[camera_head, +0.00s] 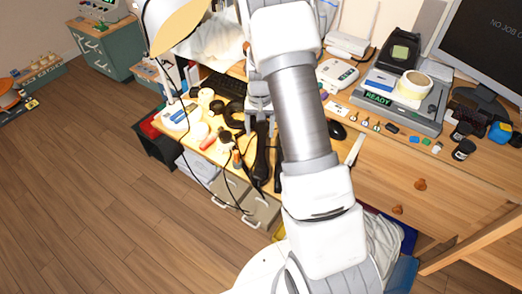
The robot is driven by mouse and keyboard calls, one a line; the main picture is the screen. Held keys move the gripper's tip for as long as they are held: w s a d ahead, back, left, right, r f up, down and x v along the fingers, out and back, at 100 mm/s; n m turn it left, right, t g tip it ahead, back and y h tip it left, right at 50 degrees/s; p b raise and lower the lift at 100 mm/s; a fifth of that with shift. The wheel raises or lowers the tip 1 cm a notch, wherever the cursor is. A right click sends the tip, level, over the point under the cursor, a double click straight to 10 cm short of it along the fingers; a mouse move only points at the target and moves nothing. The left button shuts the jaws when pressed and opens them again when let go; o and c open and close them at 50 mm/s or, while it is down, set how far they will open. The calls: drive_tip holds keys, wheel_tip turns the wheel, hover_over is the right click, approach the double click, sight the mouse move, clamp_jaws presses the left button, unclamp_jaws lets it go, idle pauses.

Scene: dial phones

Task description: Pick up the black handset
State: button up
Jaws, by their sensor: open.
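A long black shape (262,156) that looks like the black handset lies near the front edge of the wooden desk, left of my arm. Its outline is small and partly crowded by other dark items, so its exact ends are unclear. My arm crosses the middle of the view and hides part of the desk. The grey-white end of my arm, with my gripper (258,104), shows just left of the arm, above and behind the black shape in the picture. My gripper is open; its fingertips are hard to make out. I see no clear contact with the handset.
Black cables (235,112) loop over the desk and hang off its front. A lamp (175,25), a keyboard (222,86), a black mouse (337,131), a white device (338,73) and a grey machine (400,105) crowd the desk. Wooden floor (90,190) is clear at left.

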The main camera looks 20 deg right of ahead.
sight(261, 144)
drive_tip(key=shift+s+d+f+b, duration=0.1)
drive_tip(key=shift+f+b, duration=0.25)
drive_tip(key=shift+f, duration=1.45)
drive_tip(key=shift+d+f+b, duration=0.1)
drive_tip(key=shift+f+b, duration=0.2)
drive_tip(key=shift+f, duration=1.45)
drive_tip(key=shift+c, duration=0.3)
clamp_jaws()
